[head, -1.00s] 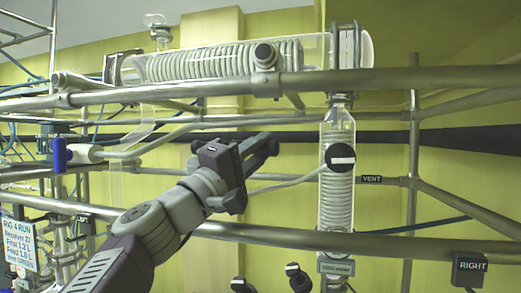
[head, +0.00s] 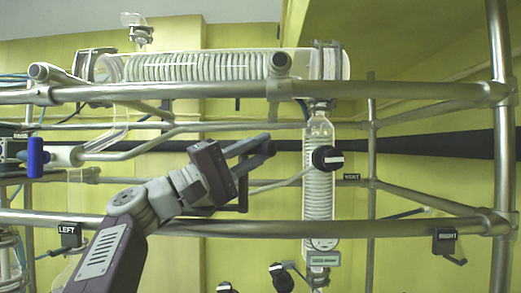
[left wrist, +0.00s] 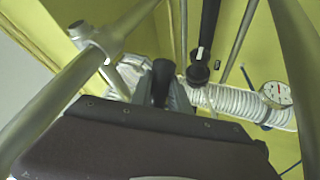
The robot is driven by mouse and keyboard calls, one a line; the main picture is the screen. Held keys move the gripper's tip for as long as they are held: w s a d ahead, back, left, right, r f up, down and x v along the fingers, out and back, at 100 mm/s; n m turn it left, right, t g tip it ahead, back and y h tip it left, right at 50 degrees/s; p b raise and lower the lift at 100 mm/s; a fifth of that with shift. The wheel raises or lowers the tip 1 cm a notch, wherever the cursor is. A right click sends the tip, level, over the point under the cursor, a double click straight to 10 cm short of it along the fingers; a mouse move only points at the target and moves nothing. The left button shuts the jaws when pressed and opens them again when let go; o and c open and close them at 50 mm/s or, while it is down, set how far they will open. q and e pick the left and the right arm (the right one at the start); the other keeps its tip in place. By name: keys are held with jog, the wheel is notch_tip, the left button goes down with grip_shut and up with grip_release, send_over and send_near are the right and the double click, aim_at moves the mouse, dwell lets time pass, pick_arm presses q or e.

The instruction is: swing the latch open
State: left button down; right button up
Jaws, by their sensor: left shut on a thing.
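My left gripper (head: 258,154) reaches in from the lower left in front of the frame, left of the upright coil condenser. Its fingers also show in the left wrist view (left wrist: 163,85), closed around a dark piece (left wrist: 162,80). The fingers hide most of this piece, and I cannot tell whether it is the latch. A thin pale rod runs from near the gripper to the black knob (head: 327,158) with a white mark on the condenser. The knob also shows in the left wrist view (left wrist: 197,73). My right gripper is not in view.
Metal rails cross above (head: 200,92) and below (head: 270,228) the gripper. A horizontal coil condenser (head: 200,66) lies along the top. A blue-handled valve (head: 36,157) is at left. Tags read LEFT (head: 68,231), VENT (head: 352,177) and RIGHT (head: 447,236). A post (head: 499,110) stands at right.

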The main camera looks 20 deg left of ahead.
pick_arm(q)
jog(key=shift+s+f+m+g+h, duration=0.1)
jog(key=shift+f+m+g+h, duration=0.05)
jog(key=shift+m+g+h, duration=0.35)
jog(key=c, duration=1.3)
grip_release()
jog(key=shift+o, duration=0.2)
jog(key=shift+d, duration=0.35)
jog(key=b+v, duration=0.4)
jog(key=v, duration=0.4)
jog(key=shift+s+a+f, duration=0.1)
jog(key=shift+s+a, duration=0.05)
jog(key=shift+a, duration=0.15)
jog(key=shift+s+a, duration=0.15)
jog(key=shift+s, duration=0.1)
jog(key=shift+c, duration=0.2)
